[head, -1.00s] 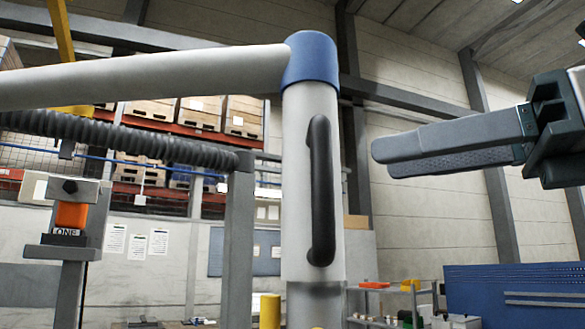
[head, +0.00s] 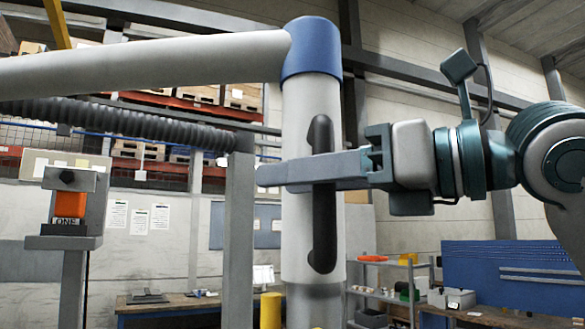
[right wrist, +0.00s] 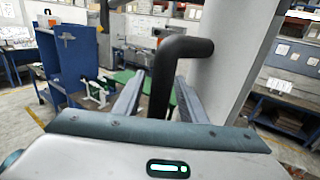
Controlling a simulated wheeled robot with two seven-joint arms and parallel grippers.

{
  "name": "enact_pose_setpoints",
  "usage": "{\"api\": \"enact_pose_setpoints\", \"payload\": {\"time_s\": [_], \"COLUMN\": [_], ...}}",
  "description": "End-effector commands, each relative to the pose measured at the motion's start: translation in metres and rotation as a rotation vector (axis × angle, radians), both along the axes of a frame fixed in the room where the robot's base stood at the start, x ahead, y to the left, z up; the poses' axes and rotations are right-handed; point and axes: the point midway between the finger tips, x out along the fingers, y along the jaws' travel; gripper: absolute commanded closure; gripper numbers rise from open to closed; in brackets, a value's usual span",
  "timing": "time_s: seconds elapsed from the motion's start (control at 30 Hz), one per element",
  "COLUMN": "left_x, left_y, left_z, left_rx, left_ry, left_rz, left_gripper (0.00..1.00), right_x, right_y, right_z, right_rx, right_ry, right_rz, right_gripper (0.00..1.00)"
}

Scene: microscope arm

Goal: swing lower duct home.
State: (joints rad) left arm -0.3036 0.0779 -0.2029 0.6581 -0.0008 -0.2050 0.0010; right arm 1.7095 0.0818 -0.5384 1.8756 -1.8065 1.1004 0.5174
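The duct shows in the head view as a pale upright tube (head: 298,240) under a blue elbow (head: 311,47), with a long pale tube (head: 150,68) running left from the elbow. A black bar handle (head: 323,232) stands on the upright tube; it also shows in the right wrist view (right wrist: 180,46). My right gripper (head: 275,177) reaches in from the right across the handle's middle. In the right wrist view its two fingers (right wrist: 160,85) are apart, with the handle between them and gaps beside it. My left gripper is not in view.
A grey post (head: 239,240) stands left of the upright tube, with a dark ribbed hose (head: 125,122) reaching it. Further left is a stand with an orange block (head: 70,205) above a label reading "ONE". Shelves (head: 400,290) and a blue panel (head: 510,275) are behind at right.

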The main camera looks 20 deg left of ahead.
Motion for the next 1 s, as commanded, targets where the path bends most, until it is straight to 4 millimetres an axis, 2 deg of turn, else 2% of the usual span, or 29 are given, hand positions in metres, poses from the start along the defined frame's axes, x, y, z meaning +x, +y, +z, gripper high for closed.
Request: {"api": "enact_pose_setpoints", "payload": {"time_s": [0.2, 0.47, 0.53, 0.63, 0.87, 1.0], "left_x": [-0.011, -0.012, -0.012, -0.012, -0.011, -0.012], "left_y": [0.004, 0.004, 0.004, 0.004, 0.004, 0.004], "left_z": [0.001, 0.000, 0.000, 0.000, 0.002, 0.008], "left_rx": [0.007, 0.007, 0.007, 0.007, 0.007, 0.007], "left_ry": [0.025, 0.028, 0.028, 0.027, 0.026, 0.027], "left_rz": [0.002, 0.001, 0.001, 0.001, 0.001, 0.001], "left_gripper": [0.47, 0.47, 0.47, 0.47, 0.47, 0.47], "right_x": [0.001, 0.001, 0.001, 0.001, 0.003, 0.015], "right_y": [0.007, 0.007, 0.007, 0.007, 0.007, 0.006], "right_z": [0.000, 0.000, 0.000, 0.000, 0.000, 0.002], "right_rx": [0.000, 0.000, 0.000, 0.000, -0.001, -0.004], "right_ry": [0.000, 0.000, 0.000, 0.000, 0.002, 0.005], "right_rz": [-0.001, -0.001, -0.001, -0.001, 0.000, 0.008], "right_gripper": [0.62, 0.62, 0.74, 0.98, 1.00, 1.00]}}
